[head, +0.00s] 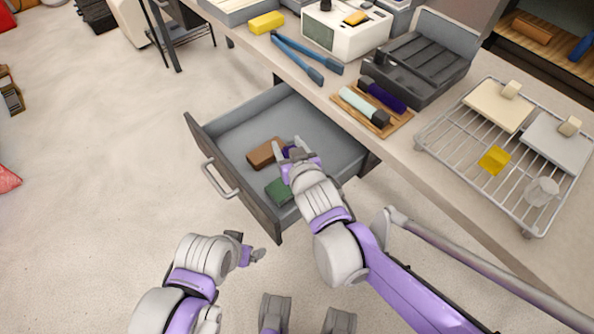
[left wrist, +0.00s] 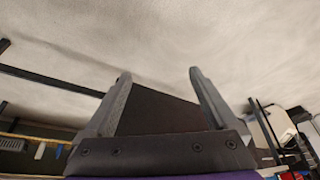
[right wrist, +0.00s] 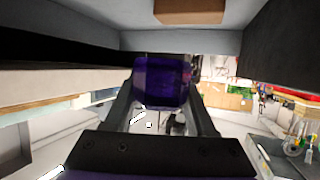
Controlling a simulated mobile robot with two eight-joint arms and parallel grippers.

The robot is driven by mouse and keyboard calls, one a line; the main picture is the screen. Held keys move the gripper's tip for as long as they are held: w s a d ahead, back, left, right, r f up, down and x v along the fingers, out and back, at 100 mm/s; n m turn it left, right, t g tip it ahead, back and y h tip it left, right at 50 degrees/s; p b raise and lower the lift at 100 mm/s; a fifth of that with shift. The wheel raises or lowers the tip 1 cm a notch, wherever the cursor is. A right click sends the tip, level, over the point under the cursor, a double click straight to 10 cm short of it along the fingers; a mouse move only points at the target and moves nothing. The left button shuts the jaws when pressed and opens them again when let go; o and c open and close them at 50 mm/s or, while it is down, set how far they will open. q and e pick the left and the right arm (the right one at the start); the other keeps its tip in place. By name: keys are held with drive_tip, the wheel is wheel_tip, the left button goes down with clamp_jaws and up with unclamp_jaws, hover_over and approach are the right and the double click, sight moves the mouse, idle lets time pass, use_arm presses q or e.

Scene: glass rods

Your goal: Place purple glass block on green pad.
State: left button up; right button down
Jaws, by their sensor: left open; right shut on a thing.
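The purple glass block (right wrist: 162,80) is between the fingers of my right gripper (right wrist: 165,100) in the right wrist view. In the head view, my right gripper (head: 288,150) is inside the open drawer, shut on the block, which shows only as a small dark purple patch (head: 291,151). A green pad-like piece (head: 279,191) lies in the drawer, nearer the drawer front than the gripper and partly beside my right arm. My left gripper (left wrist: 158,85) is open and empty. In the head view the left gripper (head: 252,254) is outside the drawer, over the floor.
A brown block (head: 265,152) lies in the grey drawer (head: 240,132), just left of my right gripper. Drawer walls surround that gripper. On the counter above are a wooden tray (head: 350,112) with rods, a dark case (head: 425,65) and a wire rack (head: 475,150).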

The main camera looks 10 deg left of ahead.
wheel_tip(320, 180, down, 4)
drive_tip(key=shift+a+r+b, duration=0.1)
drive_tip(key=shift+r+b, duration=0.1)
drive_tip(key=shift+b, duration=0.3)
drive_tip(key=shift+f+b, duration=0.9)
drive_tip(key=shift+f, duration=1.4)
use_arm(q)
wheel_tip(320, 180, down, 4)
drive_tip(key=shift+w+r, duration=0.1)
drive_tip(key=shift+w, duration=0.05)
use_arm(e)
drive_tip(key=shift+r, duration=0.1)
